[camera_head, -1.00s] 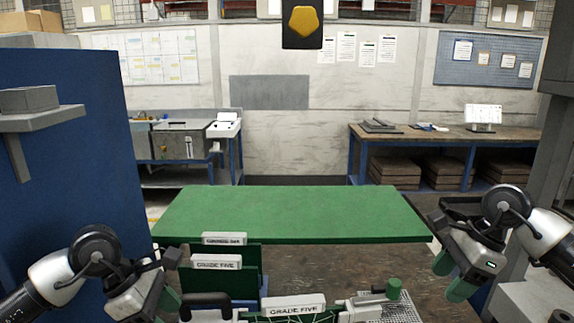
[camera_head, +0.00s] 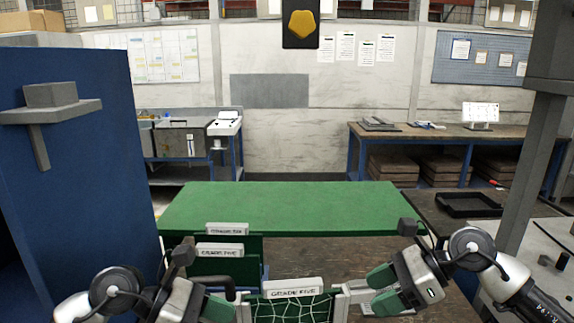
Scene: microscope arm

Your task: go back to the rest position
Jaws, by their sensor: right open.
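My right gripper (camera_head: 380,290) is low at the right of centre in the head view. Its two green fingertips are apart, with nothing between them, near the right end of the front label holder. My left gripper (camera_head: 214,308) is low at the left of centre. One green fingertip shows beside the dark handle, and the rest is cut off or hidden, so its opening cannot be judged. Between the grippers stands a green netted panel (camera_head: 290,309) with a "GRADE FIVE" label (camera_head: 293,287). No microscope shows.
A green tabletop (camera_head: 290,207) lies ahead, its surface bare. Labelled green dividers (camera_head: 226,266) stand in front of it. A blue partition (camera_head: 85,160) is at the left. A black tray (camera_head: 468,204) and a grey post (camera_head: 535,150) are at the right.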

